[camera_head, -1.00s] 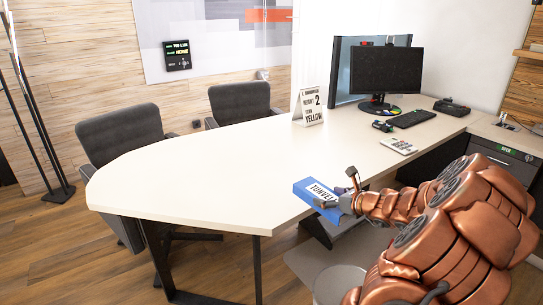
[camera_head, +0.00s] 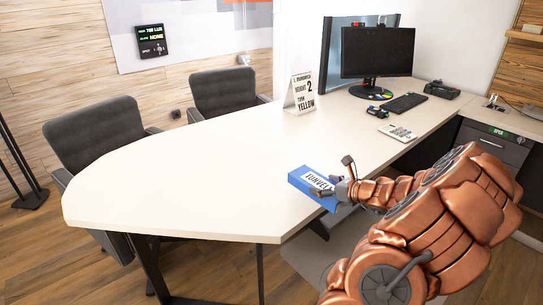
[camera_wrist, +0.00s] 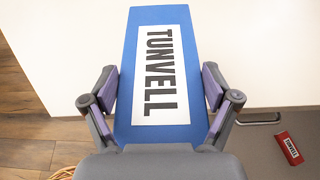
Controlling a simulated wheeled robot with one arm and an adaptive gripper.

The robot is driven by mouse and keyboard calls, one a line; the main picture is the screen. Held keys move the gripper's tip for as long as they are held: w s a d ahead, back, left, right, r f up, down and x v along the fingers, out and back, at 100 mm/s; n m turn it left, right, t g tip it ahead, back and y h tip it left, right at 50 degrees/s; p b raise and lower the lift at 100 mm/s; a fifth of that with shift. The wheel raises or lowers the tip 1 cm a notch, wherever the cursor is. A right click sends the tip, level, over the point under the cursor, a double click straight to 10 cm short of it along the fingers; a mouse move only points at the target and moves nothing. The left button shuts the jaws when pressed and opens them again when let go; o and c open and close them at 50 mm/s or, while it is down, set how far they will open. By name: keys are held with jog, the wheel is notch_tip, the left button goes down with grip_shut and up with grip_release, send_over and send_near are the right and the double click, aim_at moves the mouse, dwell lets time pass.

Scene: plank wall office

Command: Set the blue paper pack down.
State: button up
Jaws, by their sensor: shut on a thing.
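The blue paper pack (camera_head: 309,184) has a white label reading TUNVELL. It shows at the right front edge of the cream desk (camera_head: 190,170) in the head view. My gripper (camera_head: 337,191) is shut on the pack from its near right end. In the wrist view the pack (camera_wrist: 160,75) lies flat between the two fingers of my gripper (camera_wrist: 160,100), its far part over the pale desk top and its near part past the desk edge. I cannot tell whether the pack touches the desk or hangs just above it.
A sign (camera_head: 300,94), a monitor (camera_head: 377,52), a keyboard (camera_head: 404,103) and a calculator-like pad (camera_head: 397,133) stand on the far right of the desk. The desk's left and middle are clear. A small red pack (camera_wrist: 289,147) lies low, beyond the desk edge.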

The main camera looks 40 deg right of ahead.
aim_at(298, 169)
jog(key=w, duration=0.9)
jog(key=w+f+p, duration=0.1)
jog(key=w, duration=0.4)
jog(key=shift+d+f, duration=0.1)
jog(key=shift+d, duration=0.15)
jog(key=shift+w+f, duration=0.3)
jog(key=shift+f, duration=0.45)
jog(key=shift+w+f, duration=0.25)
jog(key=shift+f, duration=0.8)
jog(key=shift+f, duration=0.15)
jog(key=o, duration=1.3)
